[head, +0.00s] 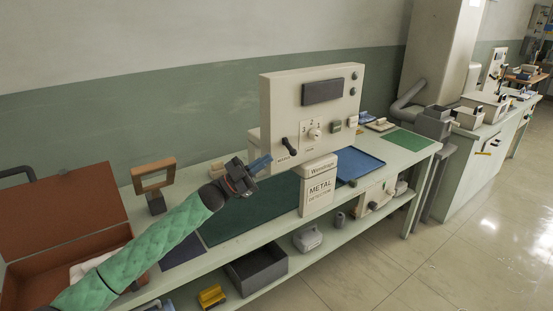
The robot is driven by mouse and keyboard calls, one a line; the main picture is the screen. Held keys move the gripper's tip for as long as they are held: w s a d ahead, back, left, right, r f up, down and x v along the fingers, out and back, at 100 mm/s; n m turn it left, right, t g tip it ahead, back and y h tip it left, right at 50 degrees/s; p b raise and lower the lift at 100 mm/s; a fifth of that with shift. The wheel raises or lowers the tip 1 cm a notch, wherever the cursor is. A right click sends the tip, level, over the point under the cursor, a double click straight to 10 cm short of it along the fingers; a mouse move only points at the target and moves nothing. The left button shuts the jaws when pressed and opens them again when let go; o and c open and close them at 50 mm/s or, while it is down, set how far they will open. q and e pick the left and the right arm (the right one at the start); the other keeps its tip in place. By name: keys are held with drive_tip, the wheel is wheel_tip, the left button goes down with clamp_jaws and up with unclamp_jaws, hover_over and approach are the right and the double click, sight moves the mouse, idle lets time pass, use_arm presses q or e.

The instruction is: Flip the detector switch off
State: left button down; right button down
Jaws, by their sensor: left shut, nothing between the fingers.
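The detector is a cream upright panel (277,97) on the bench, with a dark display at its top. A black lever switch (289,147) sits low on the panel's left side, tilted, with a small unreadable label under it. A white numbered dial plate (313,131) is to its right. My left gripper (262,163) is shut and empty, with bluish fingers pointing at the panel's lower left. Its tips are just left of and below the lever, seemingly apart from it; the exact depth gap is hard to tell. My right gripper is out of view.
A blue tray (371,162) lies to the right and a dark green mat (225,222) under my arm. A wooden frame (153,175) and an open brown case (60,212) are at left.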

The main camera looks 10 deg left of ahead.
use_arm(q)
drive_tip(key=s+a, duration=0.4)
drive_tip(key=a, duration=0.4)
drive_tip(key=shift+s+a, duration=0.2)
drive_tip(key=shift+a, duration=0.05)
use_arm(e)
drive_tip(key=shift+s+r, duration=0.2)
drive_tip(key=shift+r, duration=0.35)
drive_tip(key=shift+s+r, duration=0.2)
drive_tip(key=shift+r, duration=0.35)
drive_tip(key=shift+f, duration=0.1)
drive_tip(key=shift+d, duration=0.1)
